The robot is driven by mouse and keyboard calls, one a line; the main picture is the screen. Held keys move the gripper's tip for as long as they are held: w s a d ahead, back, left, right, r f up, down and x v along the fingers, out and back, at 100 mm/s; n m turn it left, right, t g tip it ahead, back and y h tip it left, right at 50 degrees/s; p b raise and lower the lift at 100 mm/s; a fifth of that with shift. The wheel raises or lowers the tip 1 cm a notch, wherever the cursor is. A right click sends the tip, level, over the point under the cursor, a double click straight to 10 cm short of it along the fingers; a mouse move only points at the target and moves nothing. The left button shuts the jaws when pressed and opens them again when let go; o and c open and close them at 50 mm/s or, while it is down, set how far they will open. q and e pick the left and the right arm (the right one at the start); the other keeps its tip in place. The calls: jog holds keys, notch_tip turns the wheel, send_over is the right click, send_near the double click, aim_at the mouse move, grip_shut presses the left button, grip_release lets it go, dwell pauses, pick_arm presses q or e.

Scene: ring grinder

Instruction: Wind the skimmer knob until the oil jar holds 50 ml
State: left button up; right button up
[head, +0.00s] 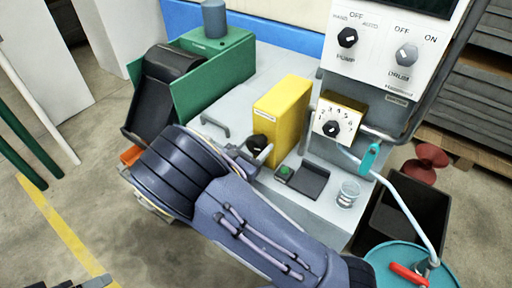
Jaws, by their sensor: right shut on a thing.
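The black skimmer knob (257,143) sticks out from the lower left side of a yellow box (283,115) on the grey machine top. My right gripper (246,156) is at this knob and shut on it; my own wrist hides most of the fingers. A small clear jar (348,194) stands upright on the right part of the machine top, apart from the gripper. Its oil level and markings are too small to read. My left gripper is not clearly in view.
A white numbered dial with a black knob (332,128) stands right of the yellow box. Behind it is a panel with pump (347,37) and drum (406,54) switches. A green unit (205,75) stands at the left. A teal drum (440,268) is at the lower right.

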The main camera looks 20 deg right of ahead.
jog(key=m, duration=0.1)
jog(key=m+b, duration=0.1)
jog(key=shift+f+m, duration=0.25)
jog(key=shift+m, duration=0.15)
jog(key=m+b, duration=0.3)
jog(key=shift+m, duration=0.3)
jog(key=m+b, duration=0.3)
jog(key=m, duration=0.1)
jog(key=shift+m+b, duration=1.1)
jog(key=shift+m, duration=0.1)
jog(key=shift+r, duration=0.1)
jog(key=o, duration=1)
jog(key=shift+c, duration=0.2)
jog(key=v, duration=0.8)
jog(key=shift+p, duration=0.4)
